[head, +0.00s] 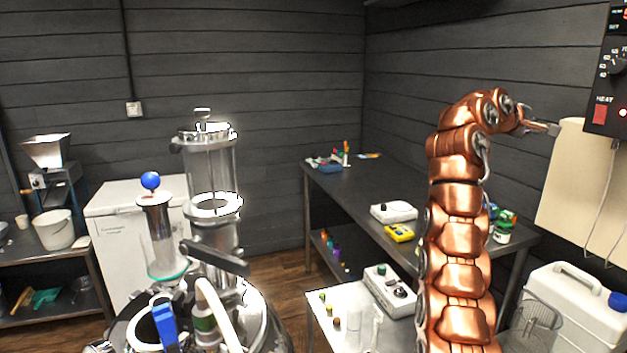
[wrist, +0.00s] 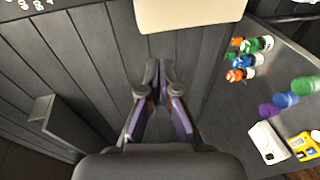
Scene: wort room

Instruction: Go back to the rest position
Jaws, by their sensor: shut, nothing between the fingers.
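My copper arm stands upright at the right of the head view and bends right at its top. My gripper (head: 553,129) is at its end, high up near the beige board (head: 578,185) on the right wall. In the wrist view my gripper (wrist: 159,72) has its fingertips together, with nothing visible between them. The beige board (wrist: 190,12) lies ahead of the fingertips at the top of that view; I cannot tell the gap to it.
A control box (head: 609,75) with a red switch hangs right of my gripper. Below are a dark table (head: 372,184) with bottles and meters, and a white canister (head: 575,310). A steel brewing vessel (head: 213,225) stands left. A grey bracket (wrist: 40,108) shows in the wrist view.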

